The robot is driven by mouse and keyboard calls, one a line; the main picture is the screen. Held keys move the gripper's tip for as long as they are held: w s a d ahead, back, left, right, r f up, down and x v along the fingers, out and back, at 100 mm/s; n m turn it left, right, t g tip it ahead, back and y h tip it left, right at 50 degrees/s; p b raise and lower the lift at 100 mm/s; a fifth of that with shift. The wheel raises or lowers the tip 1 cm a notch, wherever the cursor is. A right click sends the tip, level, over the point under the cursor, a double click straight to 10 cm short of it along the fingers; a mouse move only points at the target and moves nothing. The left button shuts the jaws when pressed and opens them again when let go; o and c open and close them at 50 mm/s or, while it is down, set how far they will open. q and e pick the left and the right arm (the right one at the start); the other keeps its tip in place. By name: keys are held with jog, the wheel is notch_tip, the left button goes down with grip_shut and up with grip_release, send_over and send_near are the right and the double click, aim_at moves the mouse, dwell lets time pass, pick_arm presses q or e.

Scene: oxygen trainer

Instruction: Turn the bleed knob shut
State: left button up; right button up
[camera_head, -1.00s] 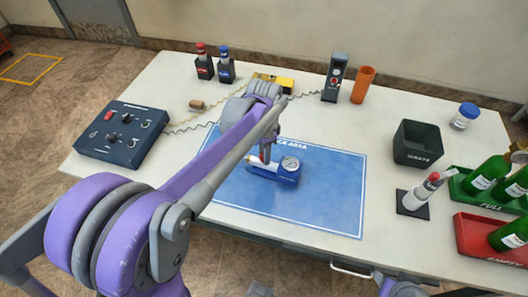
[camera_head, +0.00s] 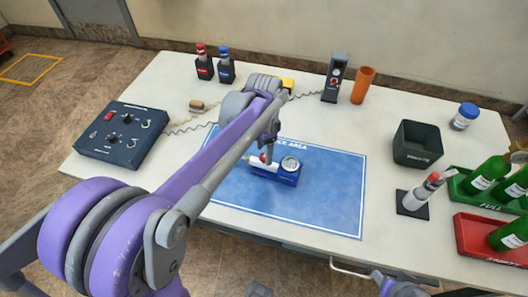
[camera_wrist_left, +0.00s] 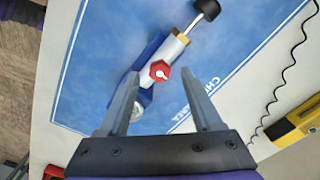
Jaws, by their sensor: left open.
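The red bleed knob (camera_wrist_left: 160,71) sits on top of a small pump with a white barrel and blue base; in the head view the knob (camera_head: 263,158) shows small, close by my gripper. The pump's blue base (camera_head: 288,179) lies on the blue mat, with a round gauge (camera_head: 291,164) at its right end. In the left wrist view a rod with a black handle (camera_wrist_left: 207,9) sticks out of the barrel. My left gripper (camera_wrist_left: 159,77) is open, with its fingers on either side of the knob and visible gaps to it.
The mat (camera_head: 325,205) is clear around the pump. A control box (camera_head: 123,134) stands at left, two bottles (camera_head: 215,68) and a yellow item (camera_wrist_left: 295,122) behind. A dark bin (camera_head: 417,146), a standing cylinder (camera_head: 417,196) and trays of green bottles (camera_head: 490,240) are at right.

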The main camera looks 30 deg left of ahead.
aim_at(264, 156)
pick_arm(q)
notch_tip(264, 156, up, 9)
jog(key=shift+p, duration=0.35)
jog(key=shift+r, duration=0.1)
jog(key=s+d+f+n+t+p, duration=0.1)
jog(key=s+d+f+n+t, duration=0.1)
jog(key=s, duration=0.5)
jog(key=s+d+f+n+t+p, duration=0.2)
jog(key=s+d+f+n+t, duration=0.1)
jog(key=s, duration=0.5)
notch_tip(264, 156, down, 2)
jog(key=shift+s+d+f+n, duration=0.2)
jog(key=shift+s+d+n, duration=0.1)
jog(key=shift+d+n, duration=0.75)
